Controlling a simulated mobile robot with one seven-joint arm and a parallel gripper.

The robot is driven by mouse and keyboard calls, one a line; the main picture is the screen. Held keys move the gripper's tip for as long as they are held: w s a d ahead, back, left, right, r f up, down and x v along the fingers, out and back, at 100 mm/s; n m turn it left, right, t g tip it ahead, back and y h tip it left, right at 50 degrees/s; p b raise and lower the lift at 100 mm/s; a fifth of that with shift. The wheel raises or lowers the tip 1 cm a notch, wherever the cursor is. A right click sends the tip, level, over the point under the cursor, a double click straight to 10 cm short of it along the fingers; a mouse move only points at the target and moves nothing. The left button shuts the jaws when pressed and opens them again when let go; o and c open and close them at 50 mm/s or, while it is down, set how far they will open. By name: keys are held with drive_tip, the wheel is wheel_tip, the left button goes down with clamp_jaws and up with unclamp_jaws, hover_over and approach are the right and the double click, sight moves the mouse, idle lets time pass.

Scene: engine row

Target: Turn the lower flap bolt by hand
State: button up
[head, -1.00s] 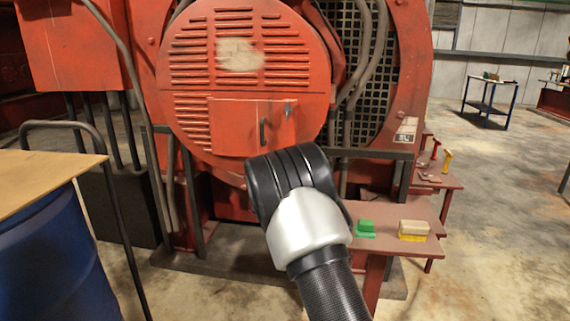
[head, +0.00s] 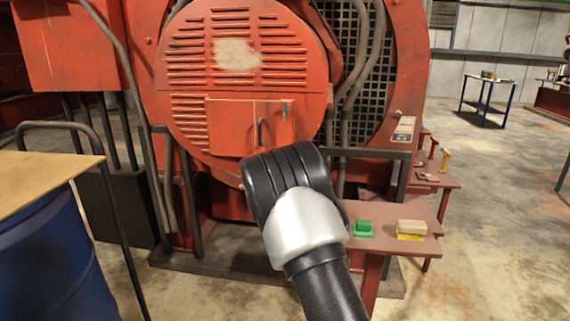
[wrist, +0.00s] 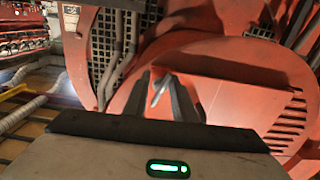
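The orange-red flap (head: 232,126) sits low on the round louvred cover in the head view, with a dark handle and a small upper bolt (head: 285,108) at its right edge. The flap fills the right of the wrist view (wrist: 235,105). There, a small pale metal bolt (wrist: 160,88) shows slanted between the tips of my gripper (wrist: 160,80). The two dark fingers stand apart on either side of it; whether they touch it I cannot tell. In the head view my forearm and wrist hide my gripper and the lower right of the flap.
A brown bench (head: 385,216) at right carries a green block (head: 363,229) and a beige-yellow brush-like block (head: 411,228). A blue barrel (head: 50,245) with a board on top stands at left, beside a black rail. Hoses and a dark grille lie right of the cover.

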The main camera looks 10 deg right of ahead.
drive_tip(key=v, duration=1.7)
drive_tip(key=shift+s+p, duration=0.2)
drive_tip(key=shift+p, duration=0.25)
drive_tip(key=shift+a, duration=0.15)
